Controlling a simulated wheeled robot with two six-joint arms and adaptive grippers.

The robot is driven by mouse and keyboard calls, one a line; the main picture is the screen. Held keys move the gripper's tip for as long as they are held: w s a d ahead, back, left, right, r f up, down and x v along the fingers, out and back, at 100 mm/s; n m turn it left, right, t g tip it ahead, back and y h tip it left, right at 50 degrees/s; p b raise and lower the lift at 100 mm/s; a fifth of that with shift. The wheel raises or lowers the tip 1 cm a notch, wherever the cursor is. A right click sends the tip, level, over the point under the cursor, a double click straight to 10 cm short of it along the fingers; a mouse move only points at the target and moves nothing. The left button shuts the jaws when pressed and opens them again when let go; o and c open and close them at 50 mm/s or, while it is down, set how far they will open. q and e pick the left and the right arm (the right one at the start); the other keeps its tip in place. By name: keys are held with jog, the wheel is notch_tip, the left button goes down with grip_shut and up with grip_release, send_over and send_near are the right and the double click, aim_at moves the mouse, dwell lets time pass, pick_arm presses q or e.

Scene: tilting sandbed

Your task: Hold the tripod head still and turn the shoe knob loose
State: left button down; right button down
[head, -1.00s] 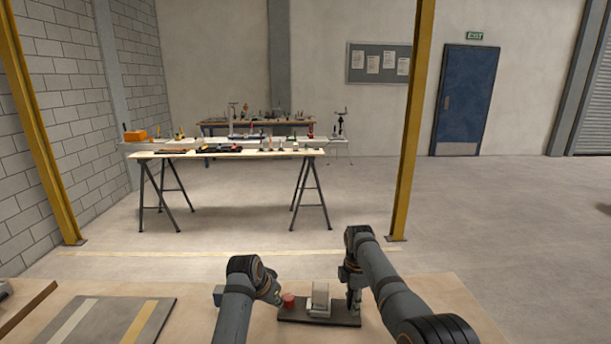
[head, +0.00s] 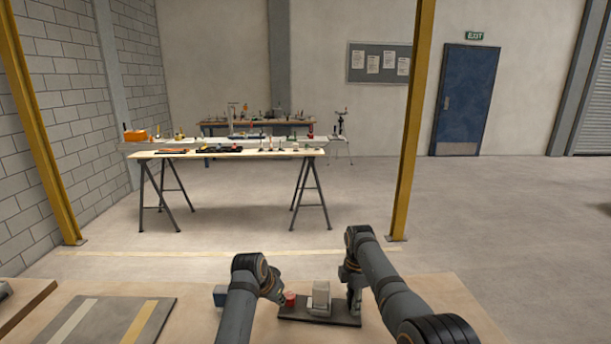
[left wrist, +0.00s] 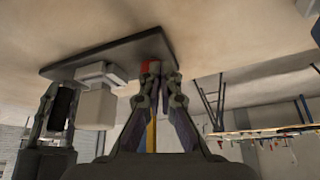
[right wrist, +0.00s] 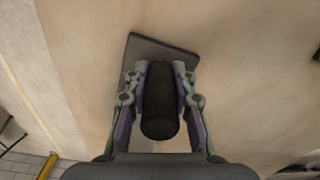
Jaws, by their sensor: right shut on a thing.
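The tripod head stands on a dark base plate (head: 340,319) on the bench. Its pale grey body (head: 320,299) is upright, with a red knob (head: 290,300) at its left. My left gripper (head: 279,297) is at the knob; in the left wrist view its fingertips (left wrist: 160,75) are close together just in front of the red knob (left wrist: 148,66), and I cannot tell whether they touch it. My right gripper (head: 354,307) is right of the body; in the right wrist view its fingers (right wrist: 160,78) are shut on a black cylindrical handle (right wrist: 160,103) above the base plate (right wrist: 155,50).
A blue-grey block (head: 220,295) sits behind my left arm. A dark board (head: 105,325) with pale and yellow strips lies at the bench's left. A trestle table (head: 235,153) with many small items stands far off across the floor.

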pick_arm(q)
jog(key=shift+s+d, duration=0.25)
jog(key=shift+d, duration=0.2)
dwell(0.5)
jog(key=shift+s+d, duration=0.1)
jog(key=shift+d, duration=0.2)
jog(key=shift+d, duration=0.1)
dwell(0.3)
jog(key=shift+s, duration=0.4)
notch_tip(320, 180, up, 6)
dwell(0.3)
